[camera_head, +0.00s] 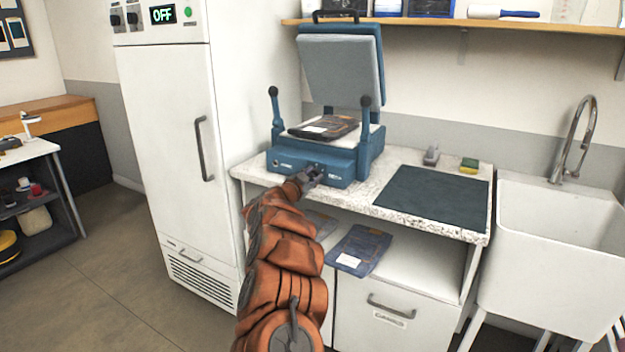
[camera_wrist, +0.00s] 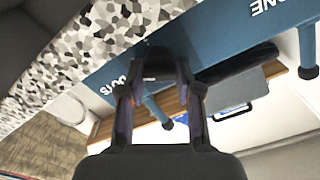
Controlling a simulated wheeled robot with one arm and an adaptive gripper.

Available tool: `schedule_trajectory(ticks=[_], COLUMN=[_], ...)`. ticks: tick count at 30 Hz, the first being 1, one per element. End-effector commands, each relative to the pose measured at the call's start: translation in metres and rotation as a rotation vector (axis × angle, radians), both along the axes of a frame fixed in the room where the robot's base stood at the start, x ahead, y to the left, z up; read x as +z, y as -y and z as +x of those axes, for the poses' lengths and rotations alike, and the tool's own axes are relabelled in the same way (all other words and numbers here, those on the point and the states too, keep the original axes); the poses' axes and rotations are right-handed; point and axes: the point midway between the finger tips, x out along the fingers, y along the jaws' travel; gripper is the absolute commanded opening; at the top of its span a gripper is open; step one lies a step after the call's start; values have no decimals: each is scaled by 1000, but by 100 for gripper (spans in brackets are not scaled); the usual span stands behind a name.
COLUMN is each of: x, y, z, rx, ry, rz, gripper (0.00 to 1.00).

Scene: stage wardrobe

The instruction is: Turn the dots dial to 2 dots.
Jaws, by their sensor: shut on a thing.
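A blue press (camera_head: 345,165) with a raised lid stands on the speckled counter. My gripper (camera_head: 312,175) is at the middle of its front panel. In the upside-down wrist view my gripper (camera_wrist: 156,76) is shut on a dark knob, the dots dial (camera_wrist: 160,58), on the blue front panel (camera_wrist: 215,45). Lettering that seems to read "DOTS" shows beside it. The fingers cover most of the dial, and I cannot tell which dots setting it points to.
A dark folded garment (camera_head: 325,127) lies on the press bed. A dark mat (camera_head: 433,193), a grey item (camera_head: 431,155) and a sponge (camera_head: 469,165) lie to the right on the counter. A white cabinet showing "OFF" (camera_head: 165,120) stands left, a sink (camera_head: 555,230) right.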

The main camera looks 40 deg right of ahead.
Motion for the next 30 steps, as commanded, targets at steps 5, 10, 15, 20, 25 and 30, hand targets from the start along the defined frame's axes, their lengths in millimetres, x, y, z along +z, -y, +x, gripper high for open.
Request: schedule_trajectory(ticks=[5, 10, 15, 20, 25, 30], x=[-1, -1, -1, 0, 0, -1], y=[-1, 0, 0, 0, -3, -14], z=[0, 0, 0, 0, -1, -4], rx=[2, 1, 1, 1, 0, 0], ry=[-3, -2, -2, -2, -3, -4], rz=[2, 1, 1, 0, 2, 3], gripper=[0, 49, 59, 59, 59, 59])
